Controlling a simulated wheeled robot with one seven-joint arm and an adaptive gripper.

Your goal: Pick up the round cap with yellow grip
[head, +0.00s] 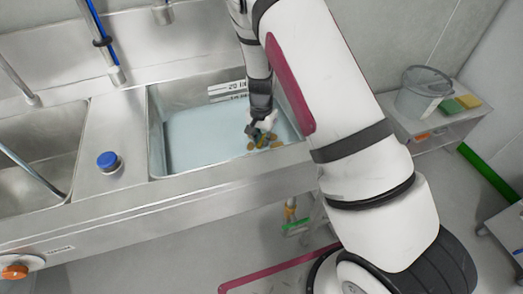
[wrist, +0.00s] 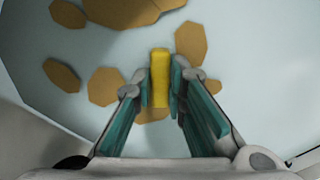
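The yellow grip (wrist: 160,78) of the round cap stands as a narrow upright bar between my fingertips in the wrist view. My gripper (wrist: 161,85) has its teal finger pads close against both sides of the bar, and it looks shut on it. The round part of the cap cannot be made out. In the head view my gripper (head: 260,131) reaches down into the right sink basin (head: 205,130), and it mostly hides the cap there.
Several flat brown pieces (wrist: 124,10) lie on the basin floor around the gripper. The basin walls close in around the arm. A blue-capped item (head: 109,161) stands on the ledge to the left. A grey bucket (head: 423,93) and sponges (head: 467,101) are on a side shelf at right.

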